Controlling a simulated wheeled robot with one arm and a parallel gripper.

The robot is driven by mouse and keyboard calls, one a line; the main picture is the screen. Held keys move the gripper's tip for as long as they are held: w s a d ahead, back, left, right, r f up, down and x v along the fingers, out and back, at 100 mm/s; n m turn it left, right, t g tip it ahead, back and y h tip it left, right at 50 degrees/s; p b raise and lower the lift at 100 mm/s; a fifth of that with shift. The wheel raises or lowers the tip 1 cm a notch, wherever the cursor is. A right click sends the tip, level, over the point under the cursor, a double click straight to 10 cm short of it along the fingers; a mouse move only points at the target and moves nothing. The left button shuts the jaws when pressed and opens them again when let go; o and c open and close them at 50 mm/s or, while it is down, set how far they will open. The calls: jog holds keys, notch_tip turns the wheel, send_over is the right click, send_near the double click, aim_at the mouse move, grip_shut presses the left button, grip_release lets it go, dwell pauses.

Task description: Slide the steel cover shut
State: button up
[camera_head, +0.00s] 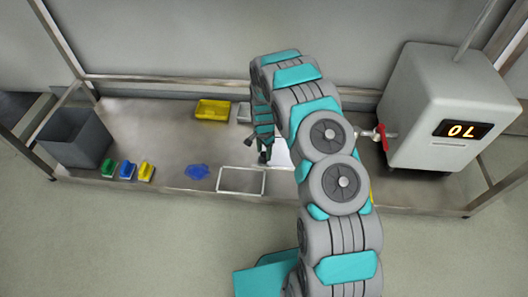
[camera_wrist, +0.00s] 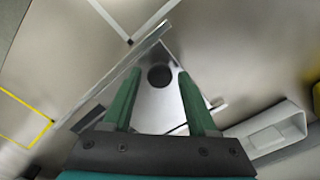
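A bright steel plate (camera_wrist: 158,108) lies under my gripper in the wrist view, with a dark round hole (camera_wrist: 160,76) in it. I cannot tell whether the plate is the cover itself or the surface around the opening. A thin metal rail (camera_wrist: 110,80) runs diagonally along its left side. In the head view a pale part of the plate (camera_head: 281,153) shows beside my arm; the rest is hidden. My gripper (camera_wrist: 160,73) points down, its green fingers apart on either side of the hole, with nothing seen between them. It also shows in the head view (camera_head: 264,155).
On the bench are a grey bin (camera_head: 76,138), small green (camera_head: 108,169), blue (camera_head: 127,170) and yellow (camera_head: 146,172) blocks, a yellow tray (camera_head: 212,110), a blue patch (camera_head: 197,171) and a white outline (camera_head: 241,193). A machine (camera_head: 440,105) with a red valve (camera_head: 382,137) stands right.

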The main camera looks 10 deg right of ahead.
grip_shut()
dwell(1.1)
